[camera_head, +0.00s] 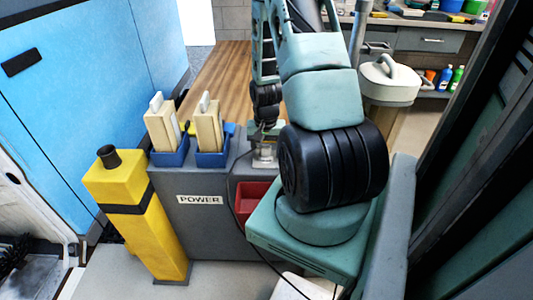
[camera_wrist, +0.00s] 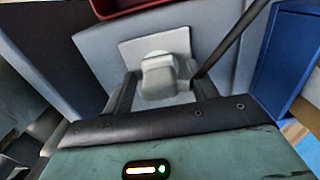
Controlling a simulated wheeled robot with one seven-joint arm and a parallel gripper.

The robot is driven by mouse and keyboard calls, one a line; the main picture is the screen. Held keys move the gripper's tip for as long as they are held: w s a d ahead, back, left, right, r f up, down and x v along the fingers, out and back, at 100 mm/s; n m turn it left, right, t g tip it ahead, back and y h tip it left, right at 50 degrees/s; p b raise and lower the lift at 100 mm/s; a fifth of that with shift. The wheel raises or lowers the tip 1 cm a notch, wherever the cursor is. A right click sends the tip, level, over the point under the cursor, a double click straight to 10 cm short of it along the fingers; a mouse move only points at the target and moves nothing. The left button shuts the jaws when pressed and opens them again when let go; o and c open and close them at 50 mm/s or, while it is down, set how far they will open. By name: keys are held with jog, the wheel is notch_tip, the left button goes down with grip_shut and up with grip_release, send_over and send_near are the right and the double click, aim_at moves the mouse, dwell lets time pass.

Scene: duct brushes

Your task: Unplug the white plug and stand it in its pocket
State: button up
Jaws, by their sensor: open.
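The white plug (camera_wrist: 158,78) sits against a pale socket plate (camera_wrist: 178,42) in the wrist view. My gripper (camera_wrist: 164,92) is open, with one finger on each side of the plug. I cannot tell whether the fingers touch it. In the head view my gripper (camera_head: 265,134) is at the grey cabinet's top right, beside the blue holders, and my arm hides much of this spot. The plug is too small to make out there. A red bin (camera_head: 246,200) on the cabinet front is partly hidden by my arm; it also shows in the wrist view (camera_wrist: 125,8).
The grey cabinet (camera_head: 190,228) bears a POWER label (camera_head: 200,199). Two blue holders (camera_head: 168,158) on it carry cream blocks. A yellow post (camera_head: 150,225) stands at its left. A dark cord (camera_wrist: 236,38) passes close to my right finger. Wooden surface (camera_head: 215,80) lies behind.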

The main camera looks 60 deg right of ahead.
aim_at(266, 146)
dwell(0.6)
grip_shut()
jog(key=shift+r+p, duration=0.2)
jog(key=shift+p, duration=0.15)
jog(key=shift+r+p, duration=2.7)
jog(key=shift+r, duration=0.15)
notch_tip(266, 146, up, 3)
jog(key=p, duration=0.3)
